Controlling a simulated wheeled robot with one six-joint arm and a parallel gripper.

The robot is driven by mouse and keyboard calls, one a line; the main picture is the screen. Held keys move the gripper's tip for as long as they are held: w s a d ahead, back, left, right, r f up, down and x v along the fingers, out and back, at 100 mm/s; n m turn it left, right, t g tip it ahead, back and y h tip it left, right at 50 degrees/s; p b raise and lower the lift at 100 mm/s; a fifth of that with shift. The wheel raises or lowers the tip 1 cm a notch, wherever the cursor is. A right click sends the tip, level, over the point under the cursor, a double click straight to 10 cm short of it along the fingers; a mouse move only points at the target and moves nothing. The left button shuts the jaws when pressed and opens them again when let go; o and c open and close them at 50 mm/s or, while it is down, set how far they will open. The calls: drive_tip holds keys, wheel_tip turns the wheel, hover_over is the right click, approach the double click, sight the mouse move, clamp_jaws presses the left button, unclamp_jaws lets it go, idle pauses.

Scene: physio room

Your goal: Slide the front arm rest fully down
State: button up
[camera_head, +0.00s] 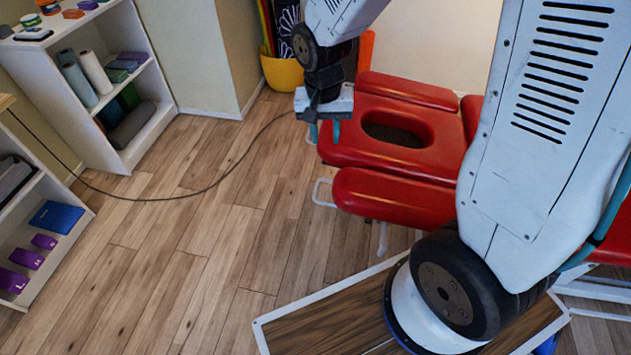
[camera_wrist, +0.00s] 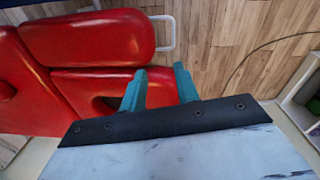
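The front arm rest (camera_head: 400,198) is a red padded block on the near side of the red treatment table's head section (camera_head: 350,130). It sits lower than that section, with a white metal loop handle (camera_head: 322,192) at its left end. In the wrist view the front arm rest (camera_wrist: 88,37) is at upper left, its loop handle (camera_wrist: 164,32) beside it. My gripper (camera_head: 325,132) is at the left end of the head section, above and beyond the handle. Its two teal fingers (camera_wrist: 160,72) are apart with nothing held between them.
The rear arm rest (camera_head: 408,90) lies on the far side. A face hole (camera_head: 393,130) is in the head section. A yellow pot (camera_head: 283,72) stands behind my gripper. White shelves (camera_head: 150,125) are at left. Wooden floor (camera_head: 215,235) is open between, crossed by a thin cable.

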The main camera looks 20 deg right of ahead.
drive_tip(key=m, duration=0.2)
approach(316, 188)
drive_tip(key=shift+g, duration=0.3)
drive_tip(key=f, duration=0.7)
drive_tip(key=shift+w+d+f, duration=0.15)
drive_tip(key=shift+d+f, duration=0.15)
drive_tip(key=shift+f, duration=0.1)
clamp_jaws()
